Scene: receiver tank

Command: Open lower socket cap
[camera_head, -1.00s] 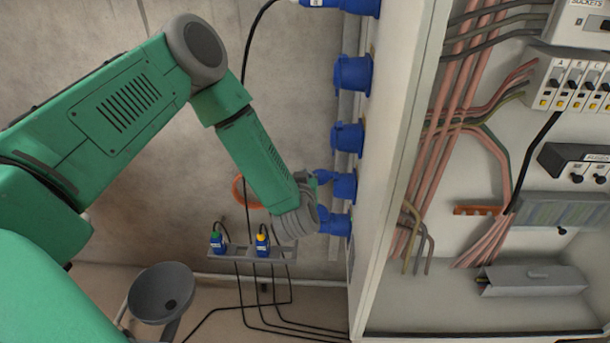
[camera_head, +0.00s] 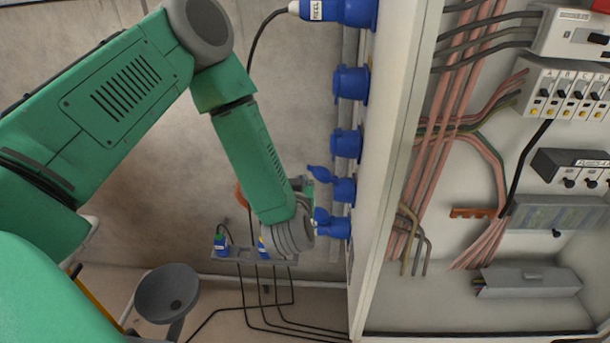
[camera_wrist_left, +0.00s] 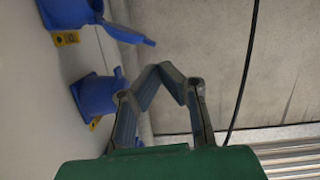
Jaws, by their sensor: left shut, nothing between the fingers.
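The lower socket (camera_head: 338,230) is the lowest of a column of blue sockets on the cabinet's side wall. Its cap (camera_head: 321,215) stands out from the socket, tilted up. The socket above it (camera_head: 344,190) also has its cap (camera_head: 320,174) standing out. In the left wrist view my left gripper (camera_wrist_left: 168,72) is shut and empty. My right gripper is not in view.
The cabinet's front edge (camera_head: 400,150) is right of the sockets, with wiring and breakers inside. A small shelf (camera_head: 238,258) with blue plugs stands below my wrist. Black cables hang there. A grey funnel-like bowl (camera_head: 166,293) is at lower left.

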